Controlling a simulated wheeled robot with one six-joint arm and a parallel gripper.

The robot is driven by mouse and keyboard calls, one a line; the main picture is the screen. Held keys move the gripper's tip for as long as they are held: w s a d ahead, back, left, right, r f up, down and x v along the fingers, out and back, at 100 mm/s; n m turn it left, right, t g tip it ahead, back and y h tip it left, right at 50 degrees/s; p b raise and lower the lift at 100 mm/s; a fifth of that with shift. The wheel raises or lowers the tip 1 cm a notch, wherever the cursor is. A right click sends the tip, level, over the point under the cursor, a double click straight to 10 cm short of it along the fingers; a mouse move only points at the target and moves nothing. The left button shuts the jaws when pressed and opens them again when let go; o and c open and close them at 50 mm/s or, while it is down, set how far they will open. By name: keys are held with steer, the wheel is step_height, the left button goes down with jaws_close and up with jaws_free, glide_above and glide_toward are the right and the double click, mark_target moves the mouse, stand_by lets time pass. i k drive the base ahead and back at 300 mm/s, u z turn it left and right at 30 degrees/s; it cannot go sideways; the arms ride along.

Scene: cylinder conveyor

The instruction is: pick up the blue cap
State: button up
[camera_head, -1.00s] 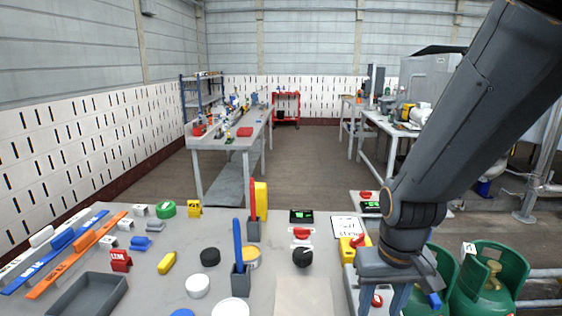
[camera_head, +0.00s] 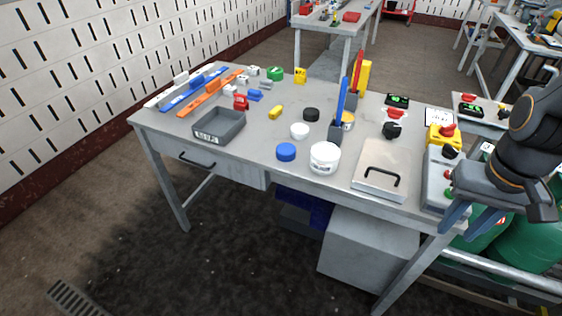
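The blue cap (camera_head: 286,152) is a short round disc lying on the grey table (camera_head: 262,172) near its front edge. It stands apart, left of a white jar (camera_head: 325,157) and in front of a white cap (camera_head: 300,131). My gripper (camera_head: 468,226) is at the right, beyond the table's front right corner, well away from the blue cap. Its two blue-grey fingers point down and are spread apart, with nothing seen between them.
A grey tray (camera_head: 219,125) sits left of the blue cap. A holder with a blue upright tool (camera_head: 341,98) stands behind the white jar. A metal plate with a black handle (camera_head: 381,172) and a grey control box (camera_head: 437,182) lie toward my gripper. Bare tabletop lies left of the cap.

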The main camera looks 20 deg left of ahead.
mark_target(286, 152)
steer(key=u, duration=2)
steer(key=k, duration=0.65)
steer(key=z, duration=0.6)
steer(key=i, duration=0.9)
steer(key=k, duration=0.4)
steer(key=u, duration=0.75)
steer(key=i, duration=0.75)
steer(key=z, duration=0.5)
